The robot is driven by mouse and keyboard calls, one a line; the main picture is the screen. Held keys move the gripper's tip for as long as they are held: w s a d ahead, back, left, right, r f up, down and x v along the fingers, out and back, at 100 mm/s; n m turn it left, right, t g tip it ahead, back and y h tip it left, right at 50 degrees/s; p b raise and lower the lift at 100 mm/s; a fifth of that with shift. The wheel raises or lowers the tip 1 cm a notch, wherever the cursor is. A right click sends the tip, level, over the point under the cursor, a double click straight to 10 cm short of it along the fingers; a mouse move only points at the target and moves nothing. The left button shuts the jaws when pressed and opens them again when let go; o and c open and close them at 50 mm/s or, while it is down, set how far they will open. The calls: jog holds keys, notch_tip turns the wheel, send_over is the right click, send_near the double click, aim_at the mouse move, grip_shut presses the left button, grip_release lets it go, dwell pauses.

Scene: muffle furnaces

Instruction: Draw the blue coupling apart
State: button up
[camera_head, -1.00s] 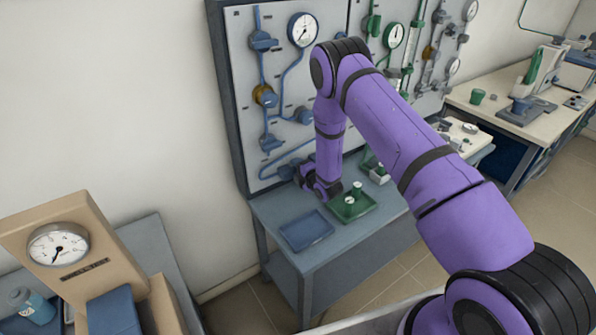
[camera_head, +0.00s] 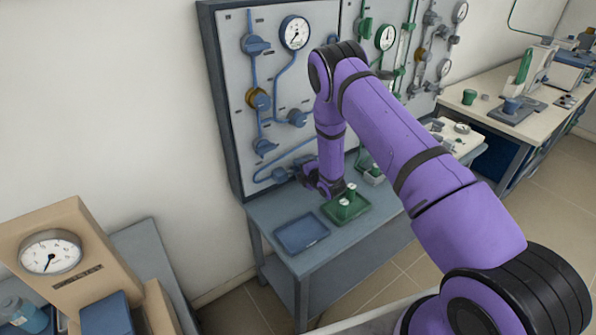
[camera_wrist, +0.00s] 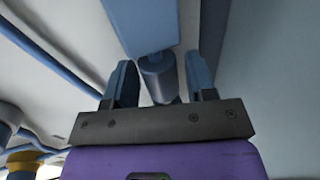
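A blue-grey cylinder, which looks like the blue coupling (camera_wrist: 158,78), sits between the two blue fingers of my gripper (camera_wrist: 161,80) in the wrist view. A narrow gap shows on each side, so the fingers are open around it and do not look closed on it. A wide blue part lies just beyond the cylinder. In the head view my gripper (camera_head: 306,172) is at the low end of the blue line on the wall panel, beside a blue fitting (camera_head: 281,174). My wrist hides much of that spot, and the coupling's joint cannot be made out.
The panel (camera_head: 285,110) carries gauges, valves and pipes close to my arm. Below, a grey table (camera_head: 265,213) holds a blue tray (camera_head: 301,233) and a green tray (camera_head: 362,207) with small green-and-white pieces. A tan gauge box (camera_head: 100,255) stands at the lower left.

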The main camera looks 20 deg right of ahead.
jog(key=shift+o, duration=0.4)
jog(key=shift+s, duration=0.1)
jog(key=v, duration=1)
jog(key=shift+s, duration=0.3)
jog(key=shift+r, duration=0.1)
